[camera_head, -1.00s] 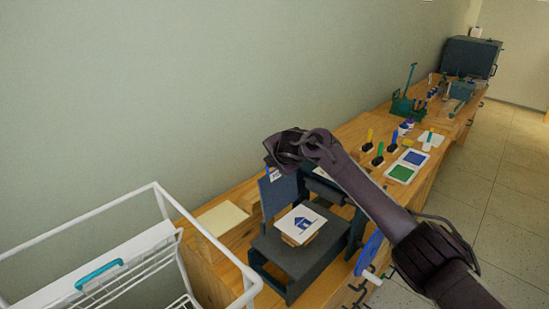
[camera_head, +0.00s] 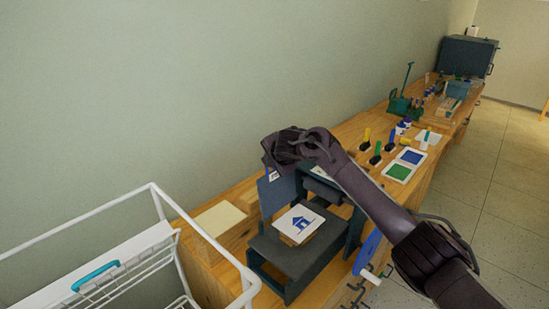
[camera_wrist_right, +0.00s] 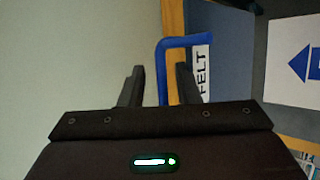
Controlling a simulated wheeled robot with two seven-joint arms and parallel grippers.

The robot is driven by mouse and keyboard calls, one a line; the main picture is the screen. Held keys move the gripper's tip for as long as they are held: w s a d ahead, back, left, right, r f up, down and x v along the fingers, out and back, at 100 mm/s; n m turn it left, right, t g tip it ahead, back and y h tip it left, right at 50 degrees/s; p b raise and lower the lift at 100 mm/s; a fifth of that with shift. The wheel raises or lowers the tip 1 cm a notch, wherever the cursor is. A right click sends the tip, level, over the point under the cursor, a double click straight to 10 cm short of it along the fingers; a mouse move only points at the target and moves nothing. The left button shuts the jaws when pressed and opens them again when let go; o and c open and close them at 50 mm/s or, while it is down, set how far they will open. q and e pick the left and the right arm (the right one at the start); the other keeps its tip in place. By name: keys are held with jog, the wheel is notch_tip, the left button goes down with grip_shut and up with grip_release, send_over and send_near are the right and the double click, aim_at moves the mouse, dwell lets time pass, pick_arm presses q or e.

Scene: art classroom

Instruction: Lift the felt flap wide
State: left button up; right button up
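The felt flap (camera_head: 277,195) is a dark blue panel standing up at the back left of the dark press, partly hidden behind my right gripper (camera_head: 290,152). In the right wrist view the flap (camera_wrist_right: 222,65) carries a white FELT label (camera_wrist_right: 202,72) and a bent blue handle (camera_wrist_right: 186,42). My right gripper (camera_wrist_right: 160,85) is open, with one leg of the handle between its two fingers and a gap visible on both sides. My left gripper is out of view.
The press bed (camera_head: 272,249) holds a block and a paper with a blue house print (camera_head: 300,223). A white wire rack (camera_head: 165,206) stands at the left.

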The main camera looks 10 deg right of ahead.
jog(key=b+v, duration=0.1)
jog(key=v, duration=0.6)
jog(key=shift+r, duration=0.15)
jog(key=shift+s, duration=0.1)
